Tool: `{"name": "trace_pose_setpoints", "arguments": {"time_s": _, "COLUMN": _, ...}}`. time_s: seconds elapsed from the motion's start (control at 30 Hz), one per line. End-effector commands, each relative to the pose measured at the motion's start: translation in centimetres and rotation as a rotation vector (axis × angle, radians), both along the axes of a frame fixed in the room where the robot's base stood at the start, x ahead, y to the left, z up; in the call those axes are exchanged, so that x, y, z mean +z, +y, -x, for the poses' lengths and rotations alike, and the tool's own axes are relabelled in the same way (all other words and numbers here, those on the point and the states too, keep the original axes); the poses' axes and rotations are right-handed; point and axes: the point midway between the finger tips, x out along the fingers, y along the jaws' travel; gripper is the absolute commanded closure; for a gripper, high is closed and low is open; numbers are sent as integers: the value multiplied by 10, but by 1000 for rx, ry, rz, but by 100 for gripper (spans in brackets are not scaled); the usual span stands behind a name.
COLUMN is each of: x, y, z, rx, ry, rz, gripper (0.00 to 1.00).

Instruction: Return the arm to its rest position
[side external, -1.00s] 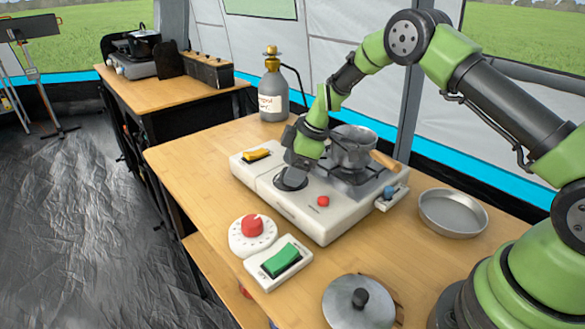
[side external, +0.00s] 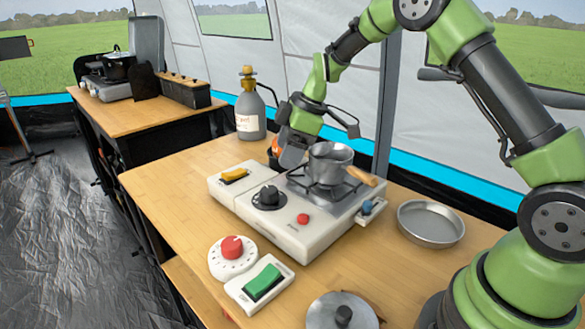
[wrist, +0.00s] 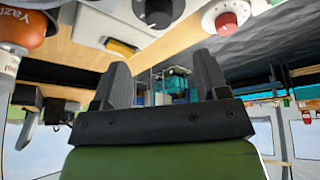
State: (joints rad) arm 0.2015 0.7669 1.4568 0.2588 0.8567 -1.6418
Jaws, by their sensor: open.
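My gripper (side external: 291,154) is open and empty, above the back of the white stove (side external: 290,238). It is raised clear of the black knob (side external: 269,195) and is to the left of the steel pot (side external: 329,162). In the wrist view my two dark fingers (wrist: 163,82) stand apart with nothing between them. The black knob shows at the top of that view, beyond the fingers. My green and black arm reaches in from the right, arched over the table.
A grey gas bottle (side external: 250,116) stands behind and left of my gripper. An orange-topped container (side external: 273,150) is partly hidden beside it. A steel pan (side external: 431,223), red dial (side external: 232,258), green switch (side external: 263,283) and lid (side external: 343,312) are on the wooden table (side external: 165,185).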

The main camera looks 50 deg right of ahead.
Motion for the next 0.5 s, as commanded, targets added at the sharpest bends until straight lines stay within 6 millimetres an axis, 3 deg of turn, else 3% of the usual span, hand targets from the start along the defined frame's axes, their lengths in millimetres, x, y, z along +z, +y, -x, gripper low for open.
{"name": "trace_pose_setpoints", "arguments": {"time_s": 0.17, "x": 50, "y": 13, "z": 22, "rx": -138, "ry": -8, "rz": -27, "gripper": 32}}
{"name": "trace_pose_setpoints", "arguments": {"time_s": 0.3, "x": 99, "y": 27, "z": 61, "rx": -322, "ry": -11, "rz": -74, "gripper": 32}}
{"name": "trace_pose_setpoints", "arguments": {"time_s": 0.5, "x": 145, "y": 44, "z": 129, "rx": -590, "ry": -20, "rz": -171, "gripper": 32}}
